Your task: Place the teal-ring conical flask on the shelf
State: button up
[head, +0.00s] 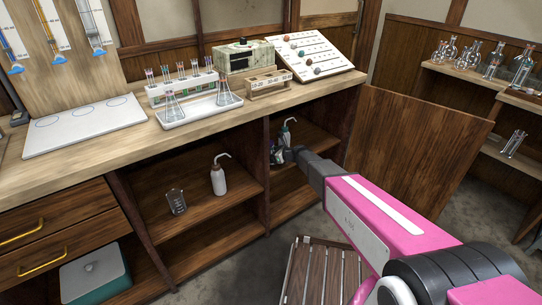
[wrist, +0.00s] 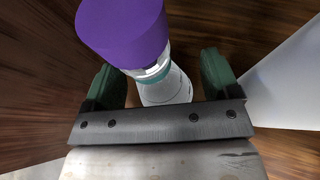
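The teal-ring conical flask (wrist: 165,88) is in the wrist view, clear glass with a teal ring at its neck and a large purple top (wrist: 125,30). It is between the two green fingers of my gripper (wrist: 162,82), which look spread with a gap on each side of the glass. In the head view my gripper (head: 282,156) is inside the right-hand open compartment of the shelf (head: 300,192) under the bench. The flask is not clearly visible there. The flask's base is partly hidden by my gripper in the wrist view.
A wash bottle (head: 287,132) stands just behind my gripper; a white surface (wrist: 288,80) is close right in the wrist view. The left compartment holds a beaker (head: 176,201) and another wash bottle (head: 219,178). A white tray (head: 200,113) with two conical flasks is on the bench. A wooden stool (head: 322,272) stands below.

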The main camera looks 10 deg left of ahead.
jog(key=shift+r, duration=0.1)
jog(key=s+d+r+n+g+h, duration=0.1)
jog(key=s+d+n+h, duration=0.3)
jog(key=d, duration=1)
jog(key=s+d+r+n+g+h, duration=0.1)
jog(key=s+d+r+n+h, duration=0.2)
jog(key=s+d+n, duration=0.7)
jog(key=s+d+r+n+g+h, duration=0.2)
jog(key=s+d+n+h, duration=0.4)
jog(key=d, duration=1.4)
jog(key=s+r+n, duration=0.1)
jog(key=s, duration=0.3)
jog(key=shift+s+d+n, duration=0.25)
jog(key=shift+s+n, duration=0.05)
jog(key=shift+s, duration=0.1)
jog(key=shift+r, duration=0.1)
